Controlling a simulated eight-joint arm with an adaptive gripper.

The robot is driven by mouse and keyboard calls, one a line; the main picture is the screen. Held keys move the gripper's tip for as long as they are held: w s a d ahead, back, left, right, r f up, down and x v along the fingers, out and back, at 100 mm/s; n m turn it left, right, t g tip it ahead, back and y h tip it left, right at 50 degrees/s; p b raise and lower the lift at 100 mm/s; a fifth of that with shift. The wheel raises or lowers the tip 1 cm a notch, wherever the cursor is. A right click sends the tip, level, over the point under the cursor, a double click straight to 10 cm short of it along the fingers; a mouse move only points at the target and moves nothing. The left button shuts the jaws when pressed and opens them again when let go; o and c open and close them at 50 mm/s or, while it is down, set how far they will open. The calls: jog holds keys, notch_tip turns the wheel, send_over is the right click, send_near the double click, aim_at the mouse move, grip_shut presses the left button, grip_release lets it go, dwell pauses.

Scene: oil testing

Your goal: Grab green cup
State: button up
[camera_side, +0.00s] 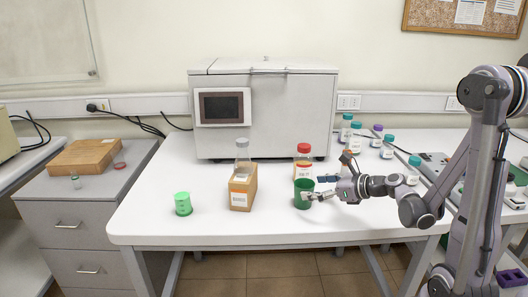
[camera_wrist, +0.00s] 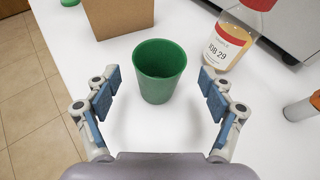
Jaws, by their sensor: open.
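The dark green cup (camera_wrist: 158,88) stands upright on the white table and looks empty, with its open mouth showing. In the side view the cup (camera_side: 303,198) is near the table's front edge, right of a cardboard box. My gripper (camera_wrist: 159,92) is open, with one blue-padded finger on each side of the cup and a gap to each. In the side view my gripper (camera_side: 322,190) reaches in from the right and partly covers the cup.
A red-capped bottle (camera_wrist: 232,40) stands close behind the cup on the right. The cardboard box (camera_side: 241,190) and a bright green container (camera_side: 183,204) stand to the left. A large grey machine (camera_side: 265,110) is behind. Several bottles stand at right.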

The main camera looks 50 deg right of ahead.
aim_at(304, 185)
jog(key=shift+x, duration=2.05)
jog(key=c, duration=1.2)
jog(key=shift+r, duration=0.25)
